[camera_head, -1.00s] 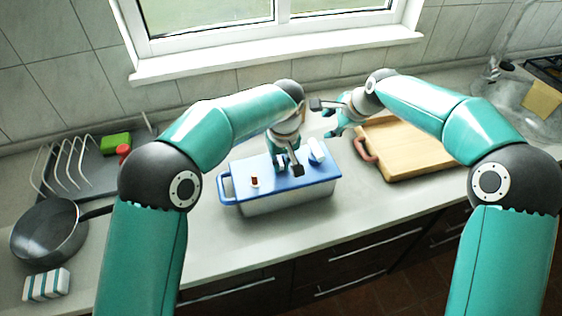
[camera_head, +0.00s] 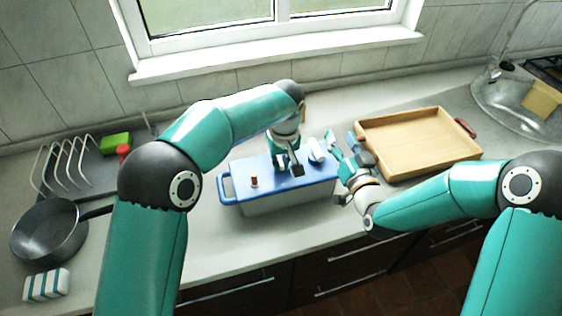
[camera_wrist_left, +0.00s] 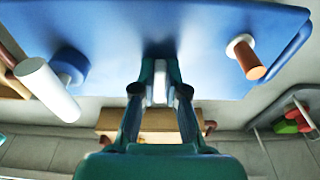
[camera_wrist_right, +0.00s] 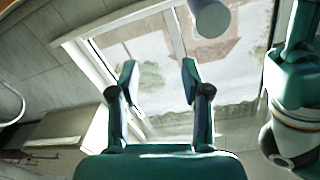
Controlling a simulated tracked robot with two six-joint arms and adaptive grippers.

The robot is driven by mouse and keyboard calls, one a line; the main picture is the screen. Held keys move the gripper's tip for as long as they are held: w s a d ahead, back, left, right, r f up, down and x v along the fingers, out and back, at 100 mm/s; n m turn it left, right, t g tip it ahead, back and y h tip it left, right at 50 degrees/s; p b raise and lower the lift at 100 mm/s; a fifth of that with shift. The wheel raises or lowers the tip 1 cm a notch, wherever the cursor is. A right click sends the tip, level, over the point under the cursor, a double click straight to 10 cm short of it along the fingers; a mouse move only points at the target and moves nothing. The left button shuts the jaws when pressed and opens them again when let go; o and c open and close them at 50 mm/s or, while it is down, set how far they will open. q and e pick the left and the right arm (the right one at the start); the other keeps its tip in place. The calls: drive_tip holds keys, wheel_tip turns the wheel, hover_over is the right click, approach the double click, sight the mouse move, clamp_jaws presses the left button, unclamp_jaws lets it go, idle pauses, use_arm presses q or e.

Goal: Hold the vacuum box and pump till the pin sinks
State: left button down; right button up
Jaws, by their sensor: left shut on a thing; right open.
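The vacuum box (camera_head: 285,200) stands on the counter, with a pale body, blue lid and blue end handle. Its orange-brown pin (camera_head: 254,180) stands up from the lid's left part; in the left wrist view the pin (camera_wrist_left: 247,58) has a pale collar. The pump's white cylinder (camera_head: 316,150) is at the lid's right end; it also shows in the left wrist view (camera_wrist_left: 46,90). My left gripper (camera_head: 288,165) is shut on a small pale piece (camera_wrist_left: 160,80) at the lid's middle. My right gripper (camera_head: 345,145) is open and empty, just right of the pump.
A wooden tray (camera_head: 420,170) lies to the right, close to my right gripper. A frying pan (camera_head: 48,232), a striped block (camera_head: 46,285) and a wire rack (camera_head: 62,165) are at the left. The sink (camera_head: 510,108) is far right. Counter in front of the box is clear.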

sight(314, 145)
drive_tip(key=s+a+f+n+y, duration=0.1)
drive_tip(key=s+a+f+n, duration=0.2)
drive_tip(key=s, duration=0.5)
drive_tip(key=shift+m+g, duration=0.3)
drive_tip(key=shift+m, duration=0.2)
drive_tip(key=shift+f+x, duration=0.25)
drive_tip(key=shift+x, duration=1.65)
drive_tip(key=shift+f+x, duration=0.2)
drive_tip(key=shift+x, duration=1.7)
drive_tip(key=shift+f+x, duration=0.25)
drive_tip(key=shift+x, duration=1.7)
clamp_jaws()
